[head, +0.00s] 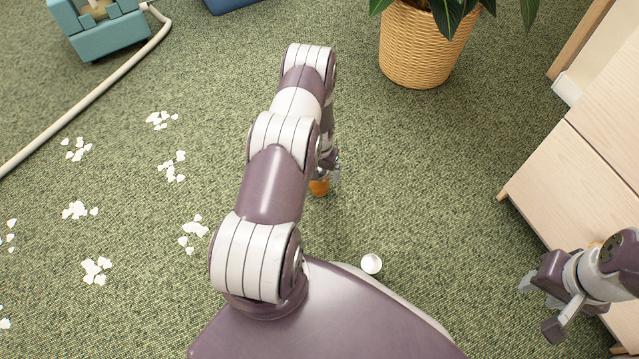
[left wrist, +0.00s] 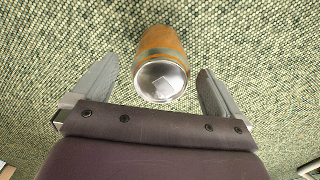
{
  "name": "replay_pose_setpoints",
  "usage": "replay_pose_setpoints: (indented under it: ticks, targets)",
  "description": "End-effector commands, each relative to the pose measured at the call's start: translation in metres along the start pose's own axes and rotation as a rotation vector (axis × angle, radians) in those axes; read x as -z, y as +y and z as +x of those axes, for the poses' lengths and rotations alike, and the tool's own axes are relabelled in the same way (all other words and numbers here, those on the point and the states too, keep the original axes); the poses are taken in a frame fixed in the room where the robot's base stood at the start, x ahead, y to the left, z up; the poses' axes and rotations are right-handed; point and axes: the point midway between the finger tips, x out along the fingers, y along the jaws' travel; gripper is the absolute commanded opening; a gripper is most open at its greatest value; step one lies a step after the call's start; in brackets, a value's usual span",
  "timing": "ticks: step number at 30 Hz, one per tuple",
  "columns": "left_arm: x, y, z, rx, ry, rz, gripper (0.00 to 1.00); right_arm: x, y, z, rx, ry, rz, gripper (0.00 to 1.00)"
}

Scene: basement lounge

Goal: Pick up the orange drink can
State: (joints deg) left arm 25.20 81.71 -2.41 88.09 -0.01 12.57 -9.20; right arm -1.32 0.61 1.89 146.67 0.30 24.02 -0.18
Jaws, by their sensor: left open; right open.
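The orange drink can (left wrist: 160,45) shows in the left wrist view with its silver end (left wrist: 160,82) toward the camera and a dark band around its side. It is on the green carpet. My left gripper (left wrist: 160,85) is open, with one finger on each side of the can and a gap to both. In the head view the can (head: 319,187) is partly hidden by my left arm, and the left gripper (head: 330,165) is mostly hidden there too. My right gripper (head: 545,305) is open and empty at the right, in front of the wooden cabinet.
A wicker planter (head: 425,45) stands at the top. A wooden cabinet (head: 570,185) is at the right. White scraps (head: 80,210) lie on the left carpet, near a pale hose (head: 95,98) and a teal object (head: 105,35). A small white round thing (head: 371,264) lies near my base.

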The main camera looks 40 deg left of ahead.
Motion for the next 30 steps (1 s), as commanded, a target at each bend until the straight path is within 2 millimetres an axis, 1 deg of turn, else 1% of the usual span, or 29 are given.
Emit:
replay_pose_setpoints:
  ticks: [1,3,4,6,11,12,14,15,17,18,26,29,30]
  targets:
    - [0.0,-0.001,0.02,0.0,0.0,-0.001,0.99,-0.003,0.0,0.02,0.0,0.0,0.0,0.43]
    - [0.0,-0.002,0.034,0.0,-0.001,0.0,0.99,-0.004,0.0,0.032,0.0,-0.001,0.0,0.43]
    - [0.0,-0.002,0.039,0.0,-0.001,0.0,0.99,-0.004,0.0,0.035,0.0,-0.001,0.0,0.43]
    - [0.0,-0.002,0.043,0.0,-0.001,0.0,0.99,-0.005,0.0,0.038,0.0,-0.001,0.0,0.43]
    - [0.001,-0.002,0.039,0.0,0.0,0.0,0.99,-0.004,0.0,0.033,0.0,0.0,0.0,0.43]
    - [0.001,-0.002,0.039,0.0,0.0,0.0,0.96,-0.004,0.0,0.033,0.0,0.0,0.0,0.43]
    - [0.001,-0.002,0.039,0.0,0.0,0.0,0.76,-0.004,0.0,0.033,0.0,0.0,0.0,0.43]
    - [0.0,-0.002,0.039,0.0,-0.001,0.0,0.63,-0.004,0.0,0.033,0.0,0.0,0.0,0.43]
    - [0.0,-0.002,0.039,0.0,-0.001,0.0,0.44,-0.004,0.0,0.033,0.0,0.0,0.0,0.43]
    - [0.0,-0.002,0.039,0.0,-0.001,0.0,0.42,-0.004,0.0,0.033,0.0,-0.001,0.0,0.43]
    - [0.0,-0.002,0.038,0.0,-0.001,0.0,0.41,-0.004,0.0,0.032,0.0,-0.001,0.0,0.43]
    - [0.001,-0.002,0.029,0.0,0.0,0.0,0.41,-0.003,0.0,0.025,0.0,-0.001,0.0,0.43]
    - [0.001,-0.002,0.024,0.0,0.0,0.0,0.41,-0.003,0.0,0.021,0.0,-0.001,0.0,0.43]
